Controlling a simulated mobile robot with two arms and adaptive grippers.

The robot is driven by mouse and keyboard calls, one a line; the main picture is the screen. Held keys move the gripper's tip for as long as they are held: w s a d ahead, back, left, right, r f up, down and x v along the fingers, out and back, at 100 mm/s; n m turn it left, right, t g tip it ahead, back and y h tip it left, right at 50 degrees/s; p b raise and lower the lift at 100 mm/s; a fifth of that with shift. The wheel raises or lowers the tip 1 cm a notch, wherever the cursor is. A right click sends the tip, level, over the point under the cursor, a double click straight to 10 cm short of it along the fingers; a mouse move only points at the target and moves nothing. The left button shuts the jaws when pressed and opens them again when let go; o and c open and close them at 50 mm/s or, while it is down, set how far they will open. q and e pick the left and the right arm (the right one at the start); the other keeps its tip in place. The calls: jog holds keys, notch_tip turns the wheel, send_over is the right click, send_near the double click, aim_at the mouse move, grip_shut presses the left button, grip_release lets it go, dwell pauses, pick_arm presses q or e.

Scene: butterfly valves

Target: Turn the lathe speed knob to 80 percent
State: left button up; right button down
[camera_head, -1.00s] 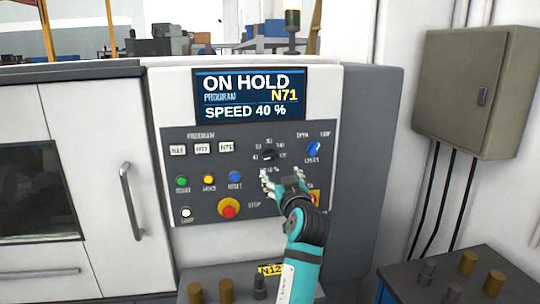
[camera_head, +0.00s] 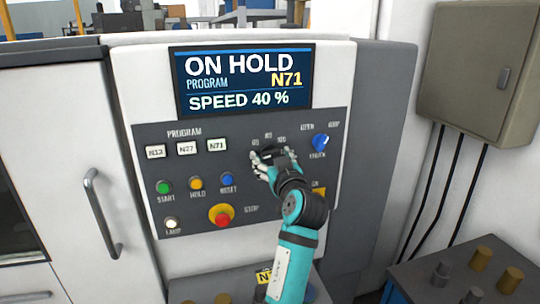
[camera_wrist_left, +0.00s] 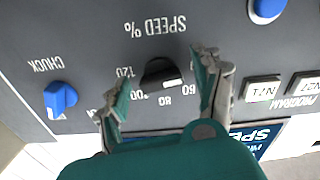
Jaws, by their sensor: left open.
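The black speed knob (camera_wrist_left: 160,72) has a white mark and sits on the dark control panel under numbers such as 80 and 120. In the head view the knob (camera_head: 268,152) is partly hidden by my left gripper (camera_head: 273,160). In the upside-down wrist view my left gripper (camera_wrist_left: 156,75) is open, one finger on each side of the knob, with gaps between. The screen (camera_head: 243,80) reads ON HOLD, PROGRAM N71 and SPEED 40 %. My right gripper is not in view.
A blue chuck knob (camera_head: 320,142) sits right of the speed knob. A red stop button (camera_head: 222,216) and several coloured buttons are to the left. A grey wall box (camera_head: 480,70) and a table of cylinders (camera_head: 480,290) stand at the right.

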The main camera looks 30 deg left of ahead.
pick_arm(q)
jog(key=shift+s+d+r, duration=0.1)
jog(key=shift+d, duration=0.05)
jog(key=shift+c, duration=1.2)
jog(key=c, duration=0.9)
jog(key=shift+c, duration=0.2)
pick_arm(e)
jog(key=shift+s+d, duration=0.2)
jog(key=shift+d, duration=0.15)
